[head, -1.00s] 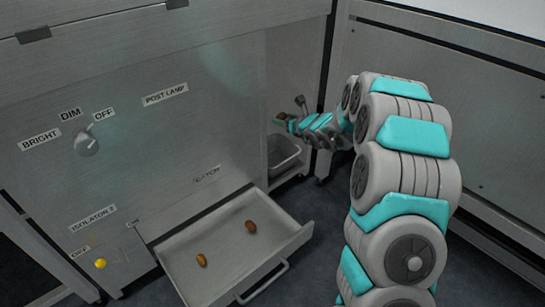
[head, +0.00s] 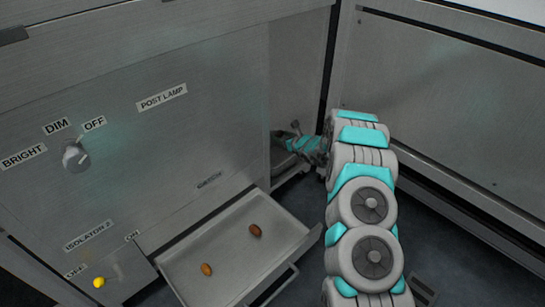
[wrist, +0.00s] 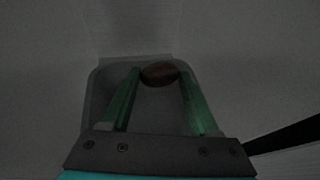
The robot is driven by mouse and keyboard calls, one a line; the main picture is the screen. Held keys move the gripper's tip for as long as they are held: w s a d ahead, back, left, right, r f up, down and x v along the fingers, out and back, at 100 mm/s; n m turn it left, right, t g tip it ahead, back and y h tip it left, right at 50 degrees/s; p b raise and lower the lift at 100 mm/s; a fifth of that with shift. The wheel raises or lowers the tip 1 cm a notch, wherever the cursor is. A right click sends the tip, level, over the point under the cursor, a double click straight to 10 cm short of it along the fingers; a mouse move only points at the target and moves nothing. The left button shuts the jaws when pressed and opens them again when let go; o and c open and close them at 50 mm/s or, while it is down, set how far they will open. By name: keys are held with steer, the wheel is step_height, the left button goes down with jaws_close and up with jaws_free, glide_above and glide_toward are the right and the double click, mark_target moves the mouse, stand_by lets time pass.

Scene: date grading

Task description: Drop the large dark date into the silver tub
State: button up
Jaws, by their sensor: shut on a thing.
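In the wrist view, my gripper (wrist: 158,78) has its two green fingers closed on a dark brown date (wrist: 160,73), held crosswise between the tips. The grey tub (wrist: 92,92) lies beyond the fingers, and the date appears over its opening, near the far rim. In the head view, the arm's end reaches into the recess at the cabinet's right, over the tub (head: 284,161), which is mostly hidden behind the arm and the cabinet. The date cannot be made out there.
An open drawer (head: 196,290) below the recess holds two brown dates, one nearer (head: 207,269) and one farther (head: 255,230). The cabinet front carries a knob (head: 76,156) and a yellow button (head: 99,282). A metal wall (head: 450,120) stands close on the right.

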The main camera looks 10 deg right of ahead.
steer(key=shift+f, duration=2.85)
steer(key=o, duration=1)
steer(key=v, duration=0.8)
